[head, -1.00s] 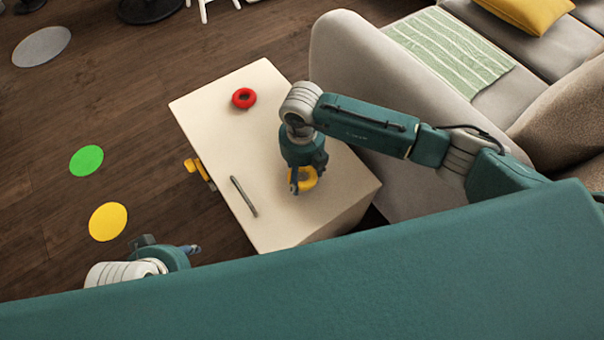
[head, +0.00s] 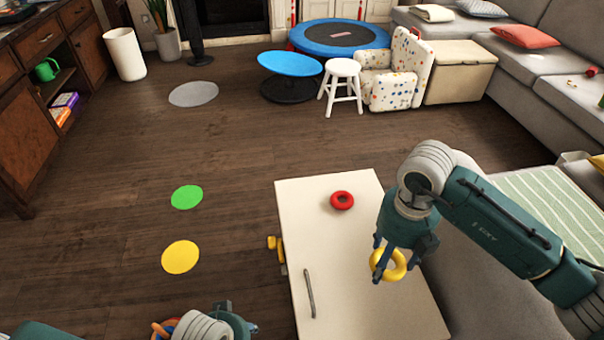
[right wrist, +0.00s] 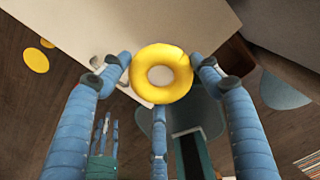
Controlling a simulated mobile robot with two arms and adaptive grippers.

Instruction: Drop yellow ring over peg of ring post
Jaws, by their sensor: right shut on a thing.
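The yellow ring (head: 401,262) is in my right gripper (head: 385,262), above the white cabinet top (head: 345,265). In the right wrist view the yellow ring (right wrist: 160,52) sits between the fingertips, its hole facing the camera. My left gripper (head: 232,318) is low at the bottom edge, partly cut off, beside a small cluster of orange, red and blue (head: 165,328). That cluster is mostly hidden, and I cannot tell whether it is the ring post. I do not clearly see a peg in either view.
A red ring (head: 342,200) lies on the cabinet top. A yellow object (head: 273,243) shows at the cabinet's left edge. A grey sofa stands at the right. Green (head: 187,197) and yellow (head: 181,257) discs lie on the open wooden floor at left.

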